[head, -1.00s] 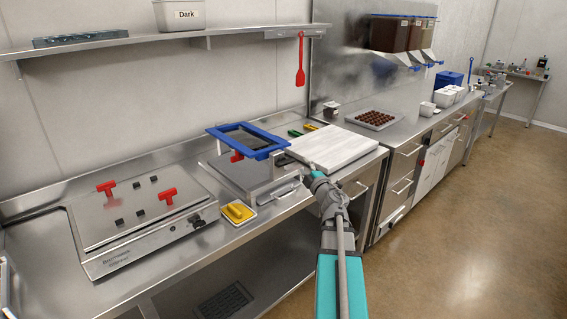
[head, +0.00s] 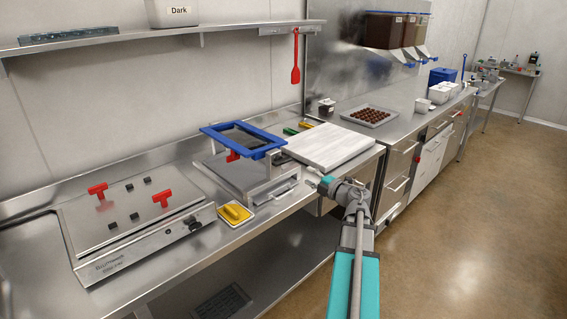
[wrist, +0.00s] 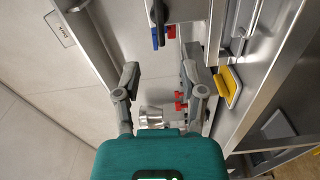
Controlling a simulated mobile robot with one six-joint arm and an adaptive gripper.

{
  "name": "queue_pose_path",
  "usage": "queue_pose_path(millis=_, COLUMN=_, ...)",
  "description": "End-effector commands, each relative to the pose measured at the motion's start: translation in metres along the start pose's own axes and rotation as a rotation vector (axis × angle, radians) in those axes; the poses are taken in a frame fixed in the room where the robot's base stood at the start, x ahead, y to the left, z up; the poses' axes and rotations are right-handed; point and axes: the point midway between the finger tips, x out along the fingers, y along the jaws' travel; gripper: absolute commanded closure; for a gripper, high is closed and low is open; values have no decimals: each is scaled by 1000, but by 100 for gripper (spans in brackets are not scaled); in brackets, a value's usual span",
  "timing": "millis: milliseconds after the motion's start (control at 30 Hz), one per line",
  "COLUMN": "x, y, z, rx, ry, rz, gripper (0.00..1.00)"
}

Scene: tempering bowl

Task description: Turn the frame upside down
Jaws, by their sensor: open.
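The blue frame (head: 272,152) has a dark inner panel. It lies roughly level on a metal stand at the back of the counter, above a flat steel plate, with a red handle under its left side. My gripper (head: 322,181) is to the right of the frame, in front of the white board, and apart from both. In the wrist view my gripper (wrist: 159,82) is open with nothing between its fingers. A small blue part and a red part show at the top of that view; I cannot tell whether the blue is the frame.
A white board (head: 328,147) lies right of the frame. A yellow scraper on a small tray (head: 236,214) sits in front of the stand. A steel unit with red handles (head: 135,222) is at left. A tray of chocolates (head: 368,117) stands further back. Floor at right is clear.

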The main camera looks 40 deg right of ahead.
Motion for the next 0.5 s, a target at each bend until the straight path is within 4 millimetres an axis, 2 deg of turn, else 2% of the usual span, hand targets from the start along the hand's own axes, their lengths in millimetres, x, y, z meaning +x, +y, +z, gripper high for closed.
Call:
queue_pose_path(millis=267, x=18, y=0, z=2, rx=0, ry=0, rz=1, gripper=47)
queue_pose_path(millis=500, x=51, y=0, z=2, rx=0, ry=1, rz=1, gripper=47)
